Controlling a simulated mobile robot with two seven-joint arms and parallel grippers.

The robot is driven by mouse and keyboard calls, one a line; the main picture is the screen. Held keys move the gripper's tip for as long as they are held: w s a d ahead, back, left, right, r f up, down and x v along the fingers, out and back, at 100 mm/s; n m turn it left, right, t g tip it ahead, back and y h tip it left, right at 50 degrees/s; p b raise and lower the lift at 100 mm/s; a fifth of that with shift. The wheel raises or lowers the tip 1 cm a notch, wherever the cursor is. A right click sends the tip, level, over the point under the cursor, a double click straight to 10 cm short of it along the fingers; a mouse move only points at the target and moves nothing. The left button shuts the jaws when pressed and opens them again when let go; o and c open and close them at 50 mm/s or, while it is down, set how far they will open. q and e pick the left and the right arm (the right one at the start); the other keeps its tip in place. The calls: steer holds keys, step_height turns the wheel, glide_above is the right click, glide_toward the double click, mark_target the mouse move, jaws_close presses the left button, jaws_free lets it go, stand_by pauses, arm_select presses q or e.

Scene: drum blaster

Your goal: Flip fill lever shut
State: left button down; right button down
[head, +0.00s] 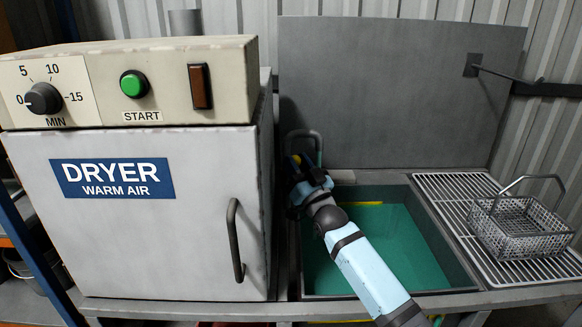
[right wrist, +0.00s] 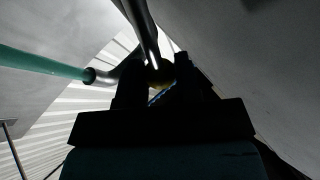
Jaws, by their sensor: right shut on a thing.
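The fill lever shows as a small yellow piece (head: 296,158) at the back left corner of the tank, beside the dryer. My right gripper (head: 302,168) reaches it from the front and is shut on it. A grey curved spout (head: 303,133) rises beside the lever. A green stream (right wrist: 40,62) comes from the spout's mouth in the right wrist view. My left gripper is not in view.
The tank (head: 448,246) holds green liquid (head: 385,240). Its grey lid (head: 400,95) stands open behind. The dryer (head: 150,235) stands close on the left of my right gripper. A wire basket (head: 520,222) sits on the draining rack (head: 455,187) at right.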

steer(key=m+t+h, duration=0.1)
steer(key=m, duration=0.1)
steer(key=d+f+m+t+b, duration=0.1)
steer(key=shift+d+m+h, duration=0.2)
steer(key=shift+m+h, duration=0.2)
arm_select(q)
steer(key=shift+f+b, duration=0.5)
arm_select(e)
steer(key=m+t+h, duration=0.1)
steer(key=d+m+h, duration=0.1)
steer(key=m, duration=0.1)
steer(key=shift+d+f+t+h, duration=0.1)
steer(key=shift+f+t+h, duration=0.2)
steer(key=shift+t, duration=0.1)
steer(key=shift+m, duration=0.4)
steer(key=c, duration=1.1)
jaws_free()
steer(key=shift+d, duration=0.1)
